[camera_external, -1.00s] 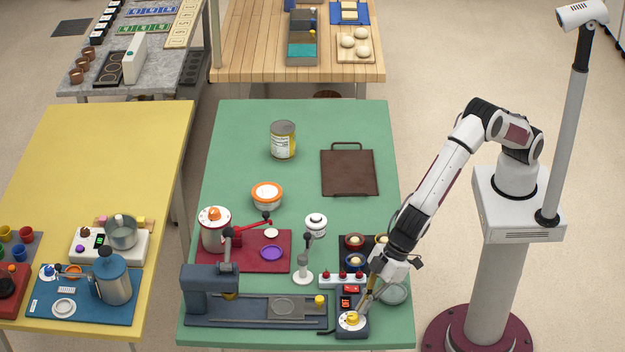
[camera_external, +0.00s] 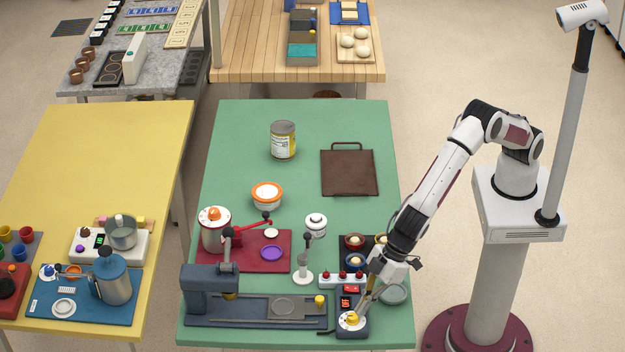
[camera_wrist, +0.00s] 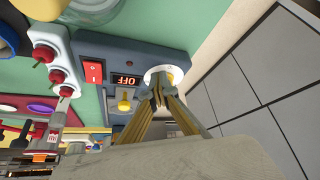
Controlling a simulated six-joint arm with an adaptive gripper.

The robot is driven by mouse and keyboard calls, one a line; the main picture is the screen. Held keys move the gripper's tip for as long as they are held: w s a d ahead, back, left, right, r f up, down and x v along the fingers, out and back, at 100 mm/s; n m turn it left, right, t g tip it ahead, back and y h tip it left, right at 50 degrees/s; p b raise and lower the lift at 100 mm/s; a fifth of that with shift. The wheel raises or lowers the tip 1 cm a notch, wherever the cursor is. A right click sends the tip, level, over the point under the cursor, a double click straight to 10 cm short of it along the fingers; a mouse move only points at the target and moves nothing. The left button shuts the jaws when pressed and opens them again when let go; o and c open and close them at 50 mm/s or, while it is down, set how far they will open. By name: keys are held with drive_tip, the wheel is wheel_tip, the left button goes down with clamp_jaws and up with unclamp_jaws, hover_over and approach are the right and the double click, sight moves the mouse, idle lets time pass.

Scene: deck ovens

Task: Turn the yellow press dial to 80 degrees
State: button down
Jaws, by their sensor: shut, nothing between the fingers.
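The yellow press dial (camera_external: 351,319) sits on a white scale disc on a small dark blue control box (camera_external: 350,330) at the front edge of the green table. My gripper (camera_external: 361,305) is shut, pointing down at the dial. In the wrist view, the fingertips (camera_wrist: 160,88) overlap the white dial disc (camera_wrist: 165,72) and hide most of the yellow knob, so its angle cannot be read. I cannot tell whether the fingertips touch it. The box's display (camera_wrist: 127,80) reads OFF, beside a red switch (camera_wrist: 93,71).
The dark blue press (camera_external: 208,288) stands left of the box, with a small yellow knob (camera_external: 319,300) on its base. A glass bowl (camera_external: 393,294) is close on the right. The table's front edge is very near.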

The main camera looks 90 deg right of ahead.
drive_tip(key=shift+s+a, duration=0.25)
drive_tip(key=shift+a, duration=0.15)
idle(0.3)
drive_tip(key=shift+s+d, duration=0.15)
drive_tip(key=shift+s, duration=0.2)
idle(0.4)
idle(0.4)
drive_tip(key=shift+r, duration=3)
